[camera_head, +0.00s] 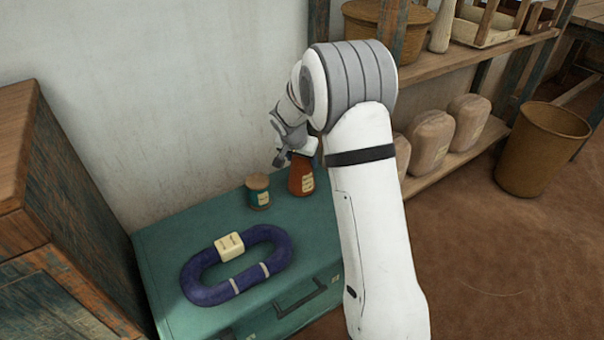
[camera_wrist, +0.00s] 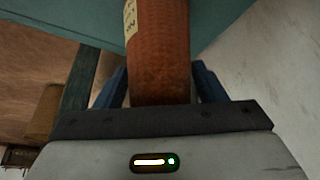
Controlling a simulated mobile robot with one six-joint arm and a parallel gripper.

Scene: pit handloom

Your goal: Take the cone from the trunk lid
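The cone (camera_head: 301,176) is reddish brown with a pale label. It stands at the back right of the teal trunk lid (camera_head: 180,245). My gripper (camera_head: 287,158) is at the cone's upper part, and my arm hides some of this area. In the wrist view the cone (camera_wrist: 160,60) fills the space between my two blue fingers (camera_wrist: 160,85), its label at the upper left. The fingers lie along both sides of it, but whether they press on it is not clear. I cannot tell if the cone is raised off the lid.
A teal-and-brown labelled spool (camera_head: 258,191) stands just left of the cone. A purple ring-shaped bundle (camera_head: 207,292) with a pale tag lies in front on the lid. A wooden cabinet (camera_head: 50,200) is at left, a wall behind, and a shelf with sacks (camera_head: 431,143) at right.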

